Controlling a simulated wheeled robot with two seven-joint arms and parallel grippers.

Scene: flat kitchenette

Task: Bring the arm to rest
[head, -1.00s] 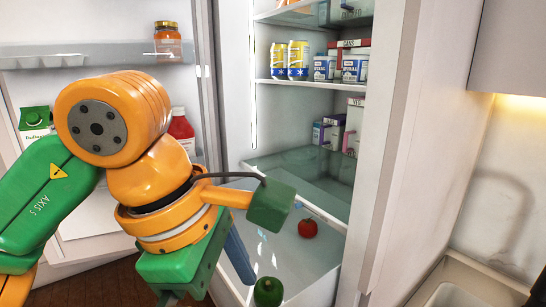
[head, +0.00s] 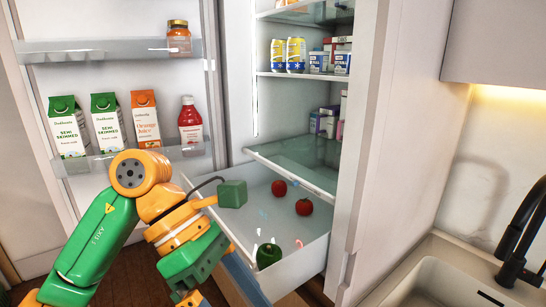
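My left arm, orange and green, comes in from the lower left in front of the open fridge. My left gripper (head: 190,298) points down at the bottom edge of the head view. Its fingertips are mostly cut off, so whether it is open or shut does not show. I see nothing held in the visible part. My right arm and gripper are not in view.
The fridge drawer (head: 305,255) is pulled out beside my arm, holding two red tomatoes (head: 304,207) and a green pepper (head: 269,254). The open fridge door's lower shelf (head: 85,166) holds cartons and a red bottle (head: 190,124). A sink (head: 420,285) with a black tap (head: 518,250) is right.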

